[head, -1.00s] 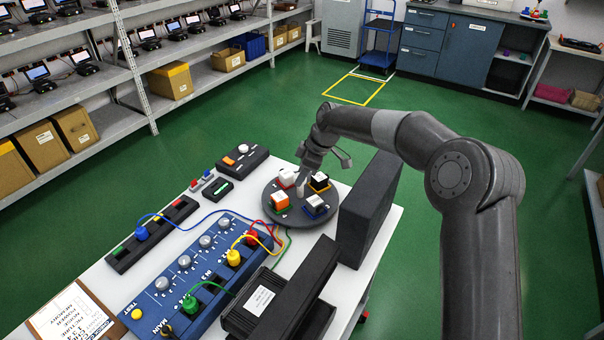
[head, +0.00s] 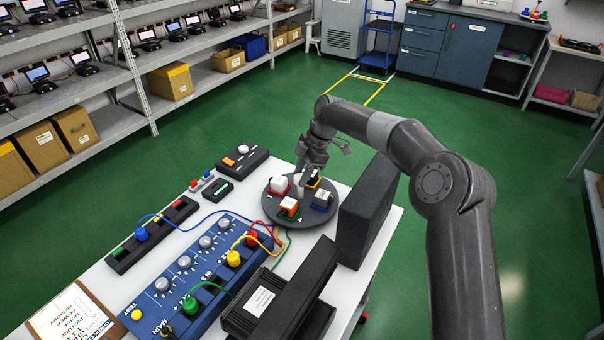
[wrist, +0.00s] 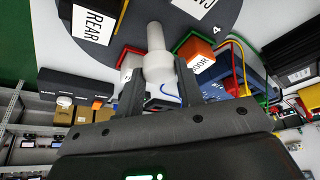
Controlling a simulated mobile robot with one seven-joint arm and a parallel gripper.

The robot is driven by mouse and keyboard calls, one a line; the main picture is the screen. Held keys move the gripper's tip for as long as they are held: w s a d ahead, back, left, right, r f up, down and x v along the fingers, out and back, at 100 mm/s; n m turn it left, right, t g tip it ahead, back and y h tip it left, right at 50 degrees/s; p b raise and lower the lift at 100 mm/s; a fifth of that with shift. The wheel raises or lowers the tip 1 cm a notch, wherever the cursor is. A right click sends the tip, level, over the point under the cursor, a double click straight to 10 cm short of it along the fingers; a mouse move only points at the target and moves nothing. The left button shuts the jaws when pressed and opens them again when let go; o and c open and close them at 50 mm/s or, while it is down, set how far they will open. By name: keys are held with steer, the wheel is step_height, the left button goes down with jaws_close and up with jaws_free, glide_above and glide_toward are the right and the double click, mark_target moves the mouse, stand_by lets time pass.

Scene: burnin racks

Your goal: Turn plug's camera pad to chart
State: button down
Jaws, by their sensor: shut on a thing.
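A round dark turntable (head: 271,212) sits on the white bench, carrying a white block on a red base (head: 279,184), an orange block on a green base (head: 289,206), a grey block on a blue base (head: 322,199) and a dark block on a yellow base (head: 313,182). My gripper (wrist: 160,82) is shut on a pale upright post (wrist: 156,38) at the turntable, with a finger on each side. A printed chart (head: 72,312) lies at the bench's front left.
A tall black box (head: 366,213) stands close right of the turntable. Cables run beside it.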

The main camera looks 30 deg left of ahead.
steer(key=shift+w+a+n+g+h, duration=0.15)
steer(key=shift+n+h, duration=0.35)
steer(key=shift+n, duration=0.95)
steer(key=shift+s+n+g+h, duration=0.1)
steer(key=shift+n+g+h, duration=0.3)
steer(key=shift+n, duration=1.05)
steer(key=shift+a+n+t+h, duration=0.15)
steer(key=shift+n+h, duration=0.4)
steer(key=shift+n, duration=0.8)
steer(key=shift+n+t+h, duration=0.1)
steer(key=shift+n+h, duration=0.45)
steer(key=shift+n, duration=1.3)
steer(key=c, duration=1)
jaws_free()
steer(key=shift+h, duration=0.3)
steer(key=shift+o, duration=0.2)
